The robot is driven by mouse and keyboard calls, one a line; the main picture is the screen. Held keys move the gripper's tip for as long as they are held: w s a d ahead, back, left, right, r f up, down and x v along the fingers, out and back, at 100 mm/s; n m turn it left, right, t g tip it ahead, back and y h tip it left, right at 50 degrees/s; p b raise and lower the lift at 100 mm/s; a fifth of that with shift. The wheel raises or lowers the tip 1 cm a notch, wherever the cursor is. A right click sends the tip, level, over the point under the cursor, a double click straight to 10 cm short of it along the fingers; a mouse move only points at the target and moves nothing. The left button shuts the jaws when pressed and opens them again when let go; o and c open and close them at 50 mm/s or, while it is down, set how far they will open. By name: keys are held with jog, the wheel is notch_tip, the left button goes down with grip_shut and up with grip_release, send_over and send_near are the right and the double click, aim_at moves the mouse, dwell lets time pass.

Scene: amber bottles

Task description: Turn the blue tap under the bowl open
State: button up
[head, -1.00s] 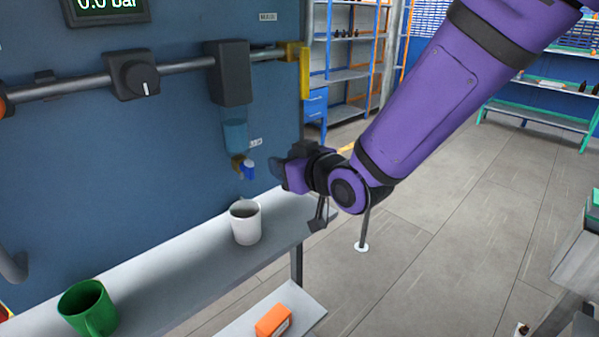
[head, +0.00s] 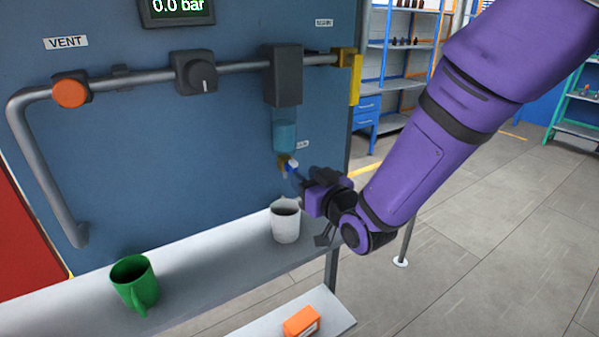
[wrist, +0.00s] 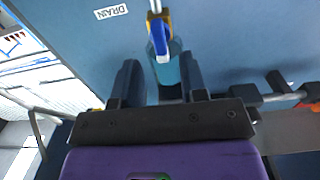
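The blue tap (head: 292,165) sits on a brass fitting under the clear bluish bowl (head: 284,135), which hangs from a dark block on the panel's pipe. My gripper (head: 299,180) is at the tap from the lower right; contact cannot be told there. In the wrist view, the blue tap handle (wrist: 160,40) shows between and just beyond the two dark fingers of my gripper (wrist: 160,63). The fingers are apart, with a gap on each side of the handle. The bowl (wrist: 166,70) shows behind, between the fingers.
A white mug (head: 286,224) stands on the grey shelf (head: 215,270) below the tap, close under my gripper. A green mug (head: 135,283) is further left. A dark knob (head: 194,73) and an orange vent knob (head: 70,92) are on the pipe. An orange box (head: 301,321) lies lower down.

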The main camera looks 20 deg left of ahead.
jog(key=shift+x, duration=1.7)
grip_shut()
jog(key=shift+s+a+f+n, duration=0.1)
jog(key=shift+f+n, duration=0.05)
jog(key=shift+n, duration=4.3)
jog(key=shift+s+a+f+n, duration=0.1)
jog(key=shift+f+n, duration=0.05)
jog(key=shift+n, duration=4.3)
